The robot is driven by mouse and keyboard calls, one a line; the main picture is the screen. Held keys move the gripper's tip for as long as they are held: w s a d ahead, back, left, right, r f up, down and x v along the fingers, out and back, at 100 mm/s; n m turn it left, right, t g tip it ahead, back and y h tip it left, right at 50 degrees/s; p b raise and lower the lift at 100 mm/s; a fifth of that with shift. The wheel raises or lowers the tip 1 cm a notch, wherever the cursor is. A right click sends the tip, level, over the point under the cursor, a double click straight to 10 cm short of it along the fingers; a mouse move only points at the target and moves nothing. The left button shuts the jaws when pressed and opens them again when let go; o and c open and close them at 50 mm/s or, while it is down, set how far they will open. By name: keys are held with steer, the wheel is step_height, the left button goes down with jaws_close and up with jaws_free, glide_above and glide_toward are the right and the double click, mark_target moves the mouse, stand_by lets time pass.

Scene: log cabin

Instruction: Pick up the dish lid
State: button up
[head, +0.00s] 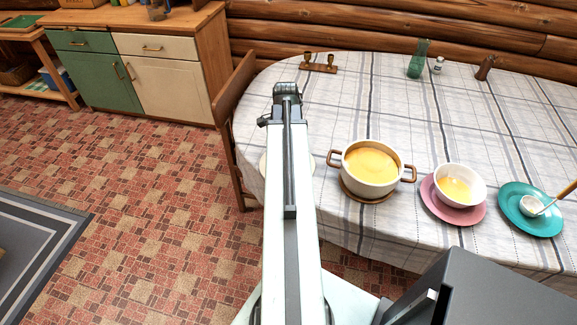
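No dish lid shows clearly. A pale rounded thing (262,165) peeks out beside my arm at the table's left edge; it is mostly hidden, and I cannot tell if it is the lid. A white pot (347,174) with brown handles stands uncovered on a round wooden trivet (368,196), with yellow soup inside. My gripper (287,90) is at the far end of my extended arm, over the table's left part, left of and beyond the pot. I see it from behind, so its fingers and any gap between them are hidden.
The table (400,115) also bears a bowl (460,184) on a pink plate, a teal plate (526,222) with a ladle, a green glass vase (417,62), shakers and a small wooden stand (318,67). A chair (236,120) stands at its left. The cloth's middle is clear.

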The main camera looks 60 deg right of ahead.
steer(key=shift+f, duration=0.95)
steer(key=shift+r, duration=0.2)
jaws_close()
